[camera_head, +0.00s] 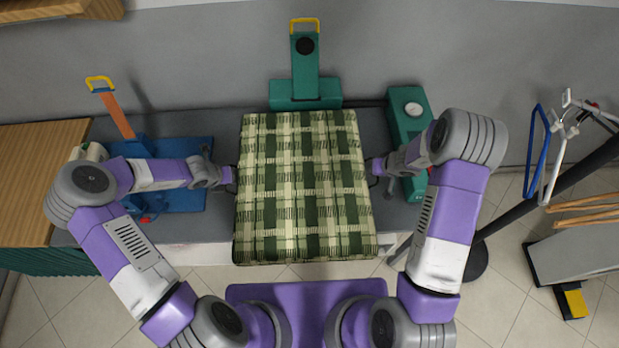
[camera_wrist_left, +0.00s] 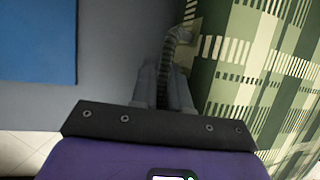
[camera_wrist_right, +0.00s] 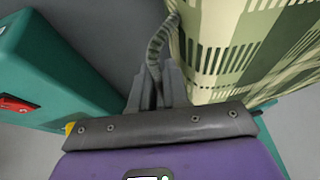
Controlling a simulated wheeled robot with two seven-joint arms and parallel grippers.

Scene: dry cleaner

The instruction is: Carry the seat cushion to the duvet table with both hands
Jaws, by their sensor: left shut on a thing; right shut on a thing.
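The seat cushion (camera_head: 302,187) is a large green and cream plaid square in the middle of the head view. It is between my two arms, over the grey counter. My left gripper (camera_head: 232,178) is at its left side, shut on a dark handle loop, which shows in the left wrist view (camera_wrist_left: 178,48). My right gripper (camera_head: 374,172) is at its right side, shut on a similar loop, seen in the right wrist view (camera_wrist_right: 158,45). The cushion's plaid side fills the right of both wrist views. Whether its underside touches the counter is hidden. The duvet table cannot be identified.
A green scale-like device (camera_head: 305,88) stands behind the cushion. A green box (camera_head: 407,115) stands at right. A wooden-topped counter (camera_head: 30,165) is far left; a rack (camera_head: 560,140) stands far right.

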